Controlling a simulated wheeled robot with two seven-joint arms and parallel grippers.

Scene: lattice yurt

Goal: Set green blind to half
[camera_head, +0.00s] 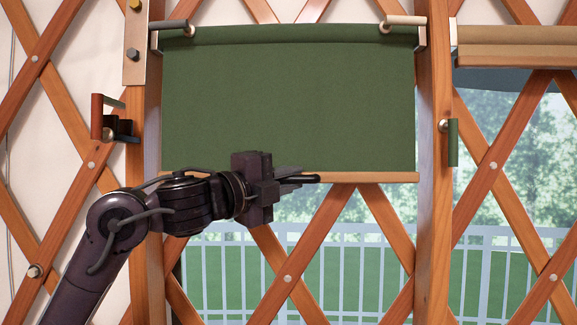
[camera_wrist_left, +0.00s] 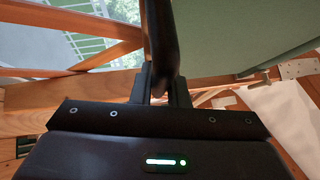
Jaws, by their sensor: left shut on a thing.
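The green blind (camera_head: 290,95) hangs from a roller between two wooden posts and covers the upper part of the opening. Its wooden bottom rail (camera_head: 385,177) is level, with railing and trees visible below it. My left gripper (camera_head: 300,180) is at the middle of this rail and shut on a dark bar-like pull, largely hidden by the fingers. In the left wrist view the dark pull (camera_wrist_left: 162,45) stands between the fingers, and the green cloth (camera_wrist_left: 225,35) is at upper right. My right gripper is not in view.
A tan blind (camera_head: 515,45) is rolled high over the opening at right. A green-handled fitting (camera_head: 452,142) is on the right post and a red-brown one (camera_head: 98,117) is at left. Crossed wooden lattice (camera_head: 330,215) runs behind and below the blind.

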